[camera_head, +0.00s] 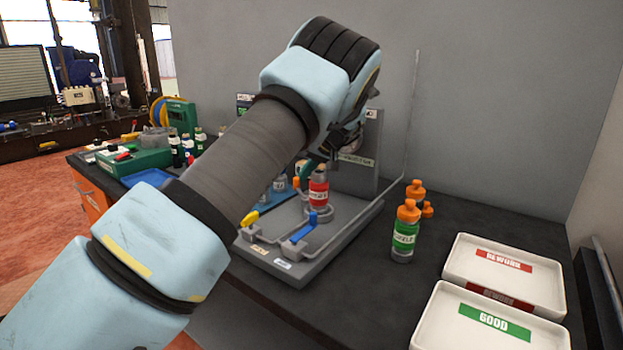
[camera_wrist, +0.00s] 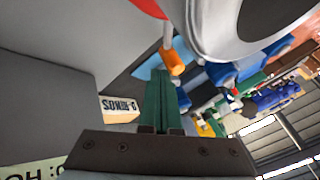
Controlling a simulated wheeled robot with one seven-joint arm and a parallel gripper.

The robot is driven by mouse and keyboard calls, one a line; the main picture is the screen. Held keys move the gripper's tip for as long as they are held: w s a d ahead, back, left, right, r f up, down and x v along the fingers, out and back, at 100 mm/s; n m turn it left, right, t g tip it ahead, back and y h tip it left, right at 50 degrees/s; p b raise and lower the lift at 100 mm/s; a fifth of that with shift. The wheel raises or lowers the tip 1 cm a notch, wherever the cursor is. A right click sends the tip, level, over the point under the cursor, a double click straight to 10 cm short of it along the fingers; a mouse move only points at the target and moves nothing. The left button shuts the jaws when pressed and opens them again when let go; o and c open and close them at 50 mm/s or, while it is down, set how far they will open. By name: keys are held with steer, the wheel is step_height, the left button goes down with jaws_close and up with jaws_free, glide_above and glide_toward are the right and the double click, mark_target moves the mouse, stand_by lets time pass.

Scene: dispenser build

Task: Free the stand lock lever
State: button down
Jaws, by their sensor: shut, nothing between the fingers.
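A grey dispenser stand (camera_head: 345,228) stands on the dark bench, with a red-labelled bottle (camera_head: 319,188) upright in it. A yellow-handled lever (camera_head: 249,219) and a blue-handled lever (camera_head: 303,229) sit at its front; the labels near them are too small to read. A small orange-tipped part (camera_head: 297,183) shows left of the bottle. Which of these is the stand lock lever I cannot tell. My gripper (camera_head: 312,165) is above the stand, partly hidden by my wrist. In the wrist view, its green fingers (camera_wrist: 160,105) are together and empty, with an orange-tipped part (camera_wrist: 172,61) just beyond them.
Orange-capped bottles, one with a green label (camera_head: 404,232), stand right of the stand. A REWORK tray (camera_head: 456,262) and a GOOD tray (camera_head: 424,330) lie farther right. A green case (camera_head: 138,162) and small bottles are at the left. A wall closes the back.

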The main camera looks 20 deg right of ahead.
steer(key=shift+w+a+n+g+y, duration=0.25)
steer(key=shift+a+n+g+y, duration=0.4)
steer(key=shift+n, duration=0.65)
steer(key=shift+a, duration=0.3)
step_height(320, 180, up, 10)
steer(key=b, duration=0.2)
steer(key=shift+a, duration=0.1)
